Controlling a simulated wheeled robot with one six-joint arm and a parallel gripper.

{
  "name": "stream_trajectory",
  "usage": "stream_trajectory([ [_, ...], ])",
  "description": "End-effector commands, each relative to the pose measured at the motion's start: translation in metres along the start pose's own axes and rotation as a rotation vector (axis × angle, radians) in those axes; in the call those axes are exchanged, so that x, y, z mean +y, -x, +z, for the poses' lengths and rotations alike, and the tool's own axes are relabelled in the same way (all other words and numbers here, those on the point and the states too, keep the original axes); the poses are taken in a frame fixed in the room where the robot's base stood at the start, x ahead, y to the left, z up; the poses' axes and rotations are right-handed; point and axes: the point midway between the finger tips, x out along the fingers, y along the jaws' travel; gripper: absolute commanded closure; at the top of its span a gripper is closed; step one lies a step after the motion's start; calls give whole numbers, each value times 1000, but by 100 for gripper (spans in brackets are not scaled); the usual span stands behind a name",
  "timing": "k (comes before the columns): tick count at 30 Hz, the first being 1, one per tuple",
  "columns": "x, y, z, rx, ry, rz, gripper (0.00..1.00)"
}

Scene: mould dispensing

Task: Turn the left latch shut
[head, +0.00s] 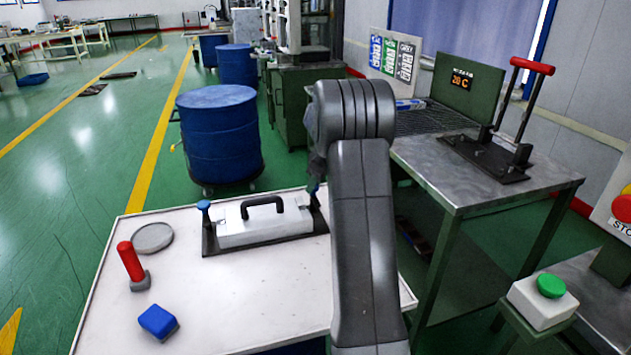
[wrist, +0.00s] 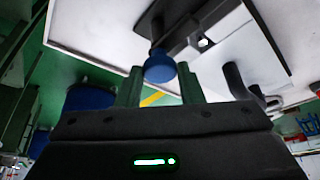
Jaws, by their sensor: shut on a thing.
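The mould (head: 265,230) is a pale block with a black handle (head: 262,203) on top, lying on a dark base plate (head: 210,246). At the picture's left end of the plate a latch with a blue knob (head: 203,206) stands up, apart from my gripper. My gripper (head: 316,188) is at the picture's right end of the mould, mostly hidden by my arm. In the wrist view, a blue latch knob (wrist: 159,66) sits between the two green fingers of my gripper (wrist: 160,88), which is shut on it. I cannot tell which latch the task calls left.
The white table (head: 110,290) also bears a grey disc (head: 152,237), a red-handled tool (head: 131,262) and a blue block (head: 158,321). At right, a metal table (head: 430,175) bears a red-handled press (head: 500,140). A green button (head: 551,285) stands at lower right.

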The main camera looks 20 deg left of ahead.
Motion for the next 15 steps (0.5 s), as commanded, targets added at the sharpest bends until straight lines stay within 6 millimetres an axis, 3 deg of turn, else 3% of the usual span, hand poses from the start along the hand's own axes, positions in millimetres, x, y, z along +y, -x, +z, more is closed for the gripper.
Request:
stream_trajectory([
  [15,-4,1,-2,0,-288,120,89],
])
